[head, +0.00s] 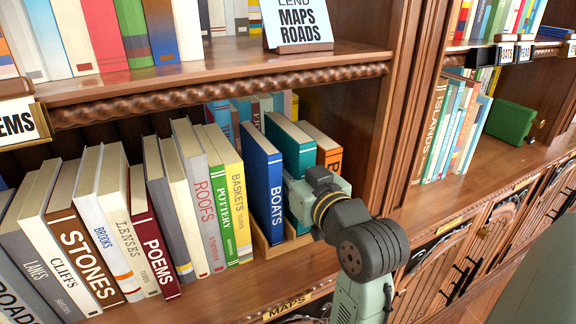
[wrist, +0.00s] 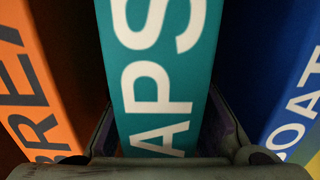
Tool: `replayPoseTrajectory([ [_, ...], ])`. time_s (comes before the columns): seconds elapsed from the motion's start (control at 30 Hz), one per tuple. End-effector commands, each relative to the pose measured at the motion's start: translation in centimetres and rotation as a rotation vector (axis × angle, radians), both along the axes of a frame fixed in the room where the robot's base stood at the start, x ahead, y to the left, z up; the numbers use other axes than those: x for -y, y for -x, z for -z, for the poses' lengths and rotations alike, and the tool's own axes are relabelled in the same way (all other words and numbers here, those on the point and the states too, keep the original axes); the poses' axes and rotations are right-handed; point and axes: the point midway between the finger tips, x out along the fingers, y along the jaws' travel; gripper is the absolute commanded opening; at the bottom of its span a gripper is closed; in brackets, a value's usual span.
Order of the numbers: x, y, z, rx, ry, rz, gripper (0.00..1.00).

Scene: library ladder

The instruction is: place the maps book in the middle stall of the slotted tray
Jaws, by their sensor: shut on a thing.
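The maps book (head: 290,145) is teal and upright in the head view, between the blue Boats book (head: 262,185) and an orange book (head: 325,148). In the wrist view the maps book (wrist: 160,60) fills the middle, with white letters "APS" on its spine. My gripper (wrist: 165,135) is shut on its spine, one finger on each side. In the head view my gripper (head: 318,198) covers the lower part of the book. The wooden slotted tray (head: 268,249) shows at the foot of the Boats book. The maps book's bottom edge is hidden, so I cannot tell if it touches the tray.
A row of books, among them the Baskets book (head: 230,190), stands close left of the tray. The shelf's upright post (head: 392,130) is to the right. The upper shelf board (head: 210,70) is overhead, with a card (head: 298,25) reading "MAPS ROADS" on it.

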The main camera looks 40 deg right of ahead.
Motion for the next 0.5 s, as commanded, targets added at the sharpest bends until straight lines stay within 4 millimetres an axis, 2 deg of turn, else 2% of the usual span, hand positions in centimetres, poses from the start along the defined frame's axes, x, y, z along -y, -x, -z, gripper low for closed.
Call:
replayPoseTrajectory([
  [0.07, -0.03, 0.01, 0.29, 0.003, 0.002, 0.0, 0.0],
  [0.1, 0.0, 0.0, 0.27, 0.0, 0.0, 0.0, 0.28],
  [0.2, 0.0, 0.0, 0.25, 0.0, 0.0, 0.0, 0.35],
  [0.5, 0.02, 0.01, 0.09, 0.0, 0.0, 0.0, 0.35],
])
